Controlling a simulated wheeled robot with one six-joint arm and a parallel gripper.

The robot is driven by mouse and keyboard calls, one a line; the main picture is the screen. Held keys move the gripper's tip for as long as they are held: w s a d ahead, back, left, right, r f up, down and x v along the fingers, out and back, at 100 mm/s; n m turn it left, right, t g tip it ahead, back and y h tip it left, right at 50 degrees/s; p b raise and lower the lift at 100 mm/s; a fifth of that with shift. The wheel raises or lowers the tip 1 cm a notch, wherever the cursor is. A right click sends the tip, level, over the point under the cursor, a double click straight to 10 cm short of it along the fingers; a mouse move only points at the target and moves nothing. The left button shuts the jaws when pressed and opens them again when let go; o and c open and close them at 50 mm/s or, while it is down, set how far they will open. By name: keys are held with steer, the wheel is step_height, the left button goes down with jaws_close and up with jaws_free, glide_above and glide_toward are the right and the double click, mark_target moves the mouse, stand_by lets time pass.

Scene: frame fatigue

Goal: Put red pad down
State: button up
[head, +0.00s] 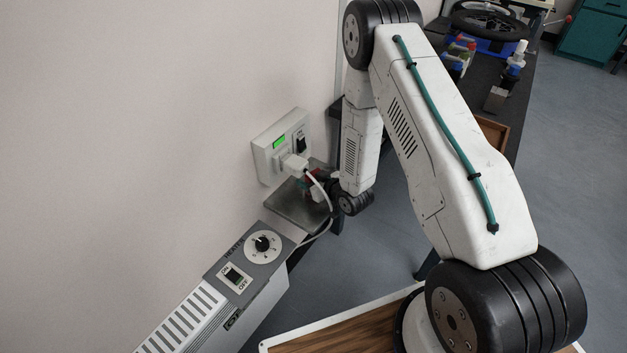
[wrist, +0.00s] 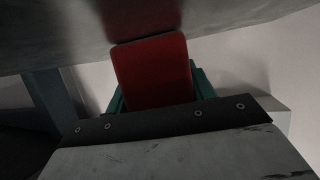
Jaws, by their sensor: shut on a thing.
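The red pad (wrist: 152,70) is a flat, round-cornered block in the wrist view. My gripper (head: 315,188) is shut on it, with teal gripper parts showing behind it on both sides. The pad's far edge is at or very close to a grey metal plate (wrist: 60,30), which shows a dull red reflection of it. I cannot tell whether they touch. In the head view my gripper is low over this grey plate (head: 292,208) by the wall, and only a small bit of red shows there, mostly hidden by my arm.
A wall socket box (head: 282,146) with a green light has a white plug (head: 294,164), whose cable (head: 327,190) hangs close beside my gripper. A heater (head: 225,285) stands nearer along the wall. A dark bench (head: 515,105) with a wheel (head: 490,22) is behind my arm.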

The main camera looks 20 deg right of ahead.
steer(key=shift+r, duration=0.5)
step_height(320, 180, up, 3)
steer(key=shift+s+f, duration=0.1)
steer(key=shift+s, duration=0.05)
steer(key=s+r, duration=0.1)
steer(key=s, duration=1.4)
glide_toward(313, 172)
step_height(313, 172, down, 2)
steer(key=s+d, duration=0.3)
steer(key=w, duration=0.5)
steer(key=w+f, duration=0.1)
steer(key=w, duration=0.4)
steer(key=w+f, duration=0.1)
steer(key=w, duration=0.4)
steer(key=shift+w+d+f, duration=0.1)
steer(key=shift+w+d, duration=0.05)
steer(key=shift+w, duration=0.3)
steer(key=shift+f, duration=1.75)
